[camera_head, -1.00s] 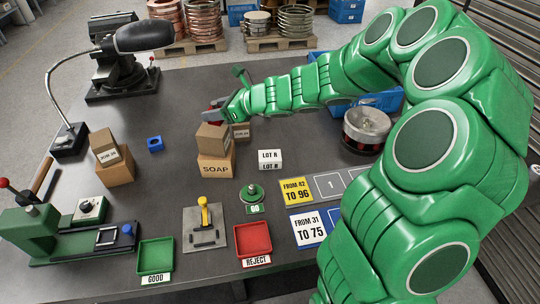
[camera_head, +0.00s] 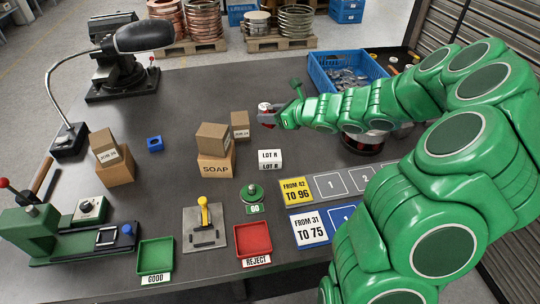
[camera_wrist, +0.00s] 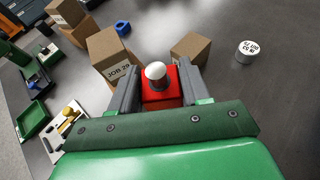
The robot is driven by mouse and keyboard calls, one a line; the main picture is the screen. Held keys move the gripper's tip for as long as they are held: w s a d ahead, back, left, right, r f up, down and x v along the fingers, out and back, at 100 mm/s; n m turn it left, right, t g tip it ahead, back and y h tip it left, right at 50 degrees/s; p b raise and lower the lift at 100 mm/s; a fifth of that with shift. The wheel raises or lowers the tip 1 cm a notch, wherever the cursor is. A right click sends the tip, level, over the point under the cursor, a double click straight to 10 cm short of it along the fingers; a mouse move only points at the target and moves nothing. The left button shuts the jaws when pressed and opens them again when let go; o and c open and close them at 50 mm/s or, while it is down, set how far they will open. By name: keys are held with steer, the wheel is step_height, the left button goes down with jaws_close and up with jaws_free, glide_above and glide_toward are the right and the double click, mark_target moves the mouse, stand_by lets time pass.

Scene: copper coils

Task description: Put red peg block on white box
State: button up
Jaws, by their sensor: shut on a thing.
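My gripper (camera_head: 272,117) is shut on the red peg block (camera_wrist: 160,94), which has a rounded white peg on top. In the wrist view the block sits upright between the two grey fingers of my gripper (camera_wrist: 158,80). In the head view only a little of the red peg block (camera_head: 265,107) shows at the gripper's tip. The white box (camera_head: 270,159), marked "LOT R", stands on the dark table, nearer the front than my gripper and apart from it.
A small brown box (camera_head: 240,124) stands just left of my gripper. A green GO knob (camera_head: 252,193) and number cards (camera_head: 296,191) lie in front. A blue crate (camera_head: 345,70) is behind.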

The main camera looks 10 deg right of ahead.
mark_target(270, 155)
steer(key=shift+f, duration=6.75)
steer(key=shift+f, duration=0.15)
steer(key=o, duration=1.2)
